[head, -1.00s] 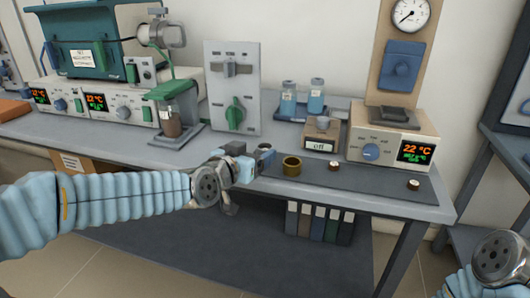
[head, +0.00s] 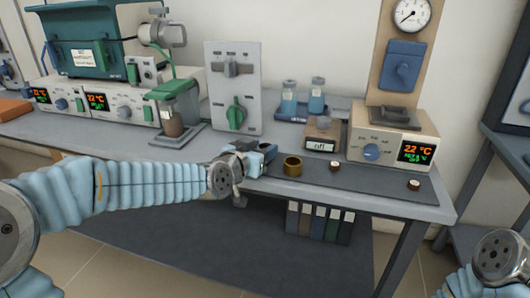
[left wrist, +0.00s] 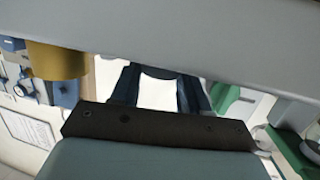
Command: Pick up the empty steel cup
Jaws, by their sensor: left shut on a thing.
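My left gripper (head: 260,158) is over the front part of the bench, just left of a brass-coloured cup (head: 292,166). It is shut on the steel cup (head: 268,148), which the fingers mostly hide in the head view. In the left wrist view the two dark blue fingers (left wrist: 157,92) show below a grey edge, and I cannot make out the cup clearly between them. The brass cup also shows in the left wrist view (left wrist: 57,60), to the left of the fingers. Of my right arm only a round joint shows at the bottom right; its gripper is out of view.
On the dark mat (head: 385,188) stand two small dark-sided pieces with pale tops (head: 335,165). A furnace controller (head: 392,145), a small labelled box (head: 322,138) and blue-capped bottles (head: 317,95) stand behind. A grey switch panel (head: 232,88) stands behind the gripper.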

